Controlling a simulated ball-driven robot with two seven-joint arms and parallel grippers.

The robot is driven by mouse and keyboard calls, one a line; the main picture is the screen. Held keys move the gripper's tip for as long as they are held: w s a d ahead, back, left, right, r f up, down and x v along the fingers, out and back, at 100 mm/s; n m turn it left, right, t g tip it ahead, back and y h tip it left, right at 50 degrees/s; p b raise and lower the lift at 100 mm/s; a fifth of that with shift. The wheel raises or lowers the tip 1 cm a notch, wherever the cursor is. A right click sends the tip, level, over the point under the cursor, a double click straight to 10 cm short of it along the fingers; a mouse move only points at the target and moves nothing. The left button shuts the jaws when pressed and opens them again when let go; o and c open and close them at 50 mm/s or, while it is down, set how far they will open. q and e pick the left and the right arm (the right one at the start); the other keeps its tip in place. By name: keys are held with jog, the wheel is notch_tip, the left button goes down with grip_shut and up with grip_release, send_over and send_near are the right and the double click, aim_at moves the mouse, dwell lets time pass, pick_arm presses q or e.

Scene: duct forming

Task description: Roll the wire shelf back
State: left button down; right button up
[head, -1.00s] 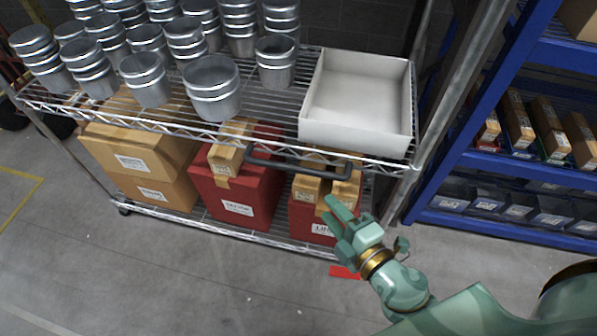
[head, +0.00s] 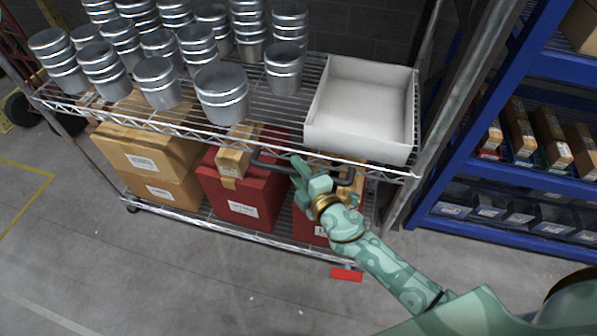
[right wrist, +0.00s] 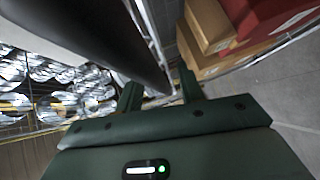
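The wire shelf (head: 285,112) is a chrome wire rack standing on the concrete floor in the head view. A dark push handle (head: 272,165) runs along the front edge of its upper tier. My right gripper (head: 298,170) is at the middle of this handle and hides part of it. In the right wrist view the two fingers (right wrist: 160,90) are apart, and the dark handle (right wrist: 125,45) looms large in front of the gap between them. I cannot tell whether they touch it. My left gripper is out of view.
Metal cups (head: 222,95) and a white tray (head: 360,105) stand on the upper tier. Brown boxes (head: 150,160) and red boxes (head: 240,190) are below. A red tab (head: 346,274) is near the floor.

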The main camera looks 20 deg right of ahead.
aim_at(327, 88)
jog(key=shift+c, duration=0.4)
